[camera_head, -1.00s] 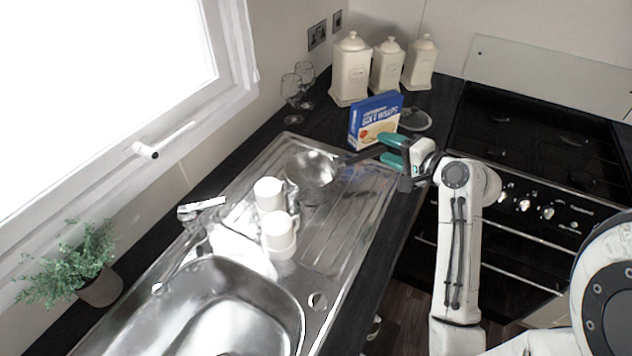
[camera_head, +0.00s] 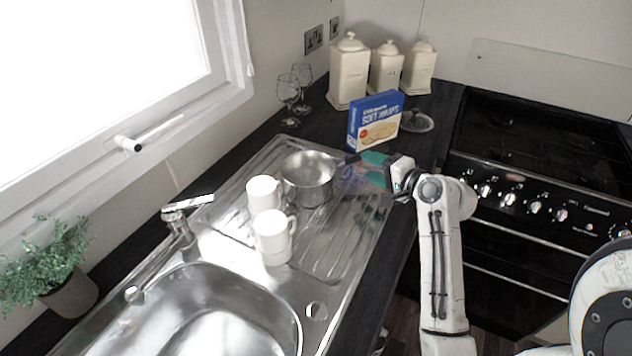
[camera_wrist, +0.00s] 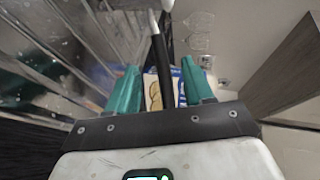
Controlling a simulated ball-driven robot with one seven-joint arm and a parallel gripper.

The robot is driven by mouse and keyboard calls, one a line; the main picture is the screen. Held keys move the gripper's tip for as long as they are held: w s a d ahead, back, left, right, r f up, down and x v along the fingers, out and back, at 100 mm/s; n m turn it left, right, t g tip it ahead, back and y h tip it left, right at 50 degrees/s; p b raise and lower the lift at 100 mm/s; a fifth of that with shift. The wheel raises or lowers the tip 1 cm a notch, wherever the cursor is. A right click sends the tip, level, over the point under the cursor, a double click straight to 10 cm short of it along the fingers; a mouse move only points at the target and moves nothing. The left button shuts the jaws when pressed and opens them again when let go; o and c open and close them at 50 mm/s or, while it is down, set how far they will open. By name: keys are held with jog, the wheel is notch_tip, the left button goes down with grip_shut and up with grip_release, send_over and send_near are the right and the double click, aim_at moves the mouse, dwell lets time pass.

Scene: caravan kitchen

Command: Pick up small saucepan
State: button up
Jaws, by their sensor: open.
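The small saucepan (camera_head: 308,183), a shiny metal pan with a dark handle, stands on the ribbed drainer of the steel sink unit. Its handle (camera_head: 347,160) points right, towards my gripper. My gripper (camera_head: 372,166) has teal fingers and is open beside the handle's end. In the wrist view the black handle (camera_wrist: 161,62) runs between the two spread fingers of my gripper (camera_wrist: 159,76), with gaps to both sides. The pan's bowl is not clearly visible in that view.
Two white mugs (camera_head: 271,238) stand left of the pan. A blue box (camera_head: 375,121) stands behind my gripper, with a glass lid (camera_head: 416,121) beside it. Wine glasses (camera_head: 288,92) and cream canisters (camera_head: 349,72) are at the back. The hob (camera_head: 540,140) is to the right.

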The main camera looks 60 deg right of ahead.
aim_at(359, 160)
jog(key=shift+p+x, duration=0.7)
jog(key=shift+x, duration=2.8)
jog(key=shift+s+d, duration=0.1)
jog(key=shift+d, duration=0.1)
grip_shut()
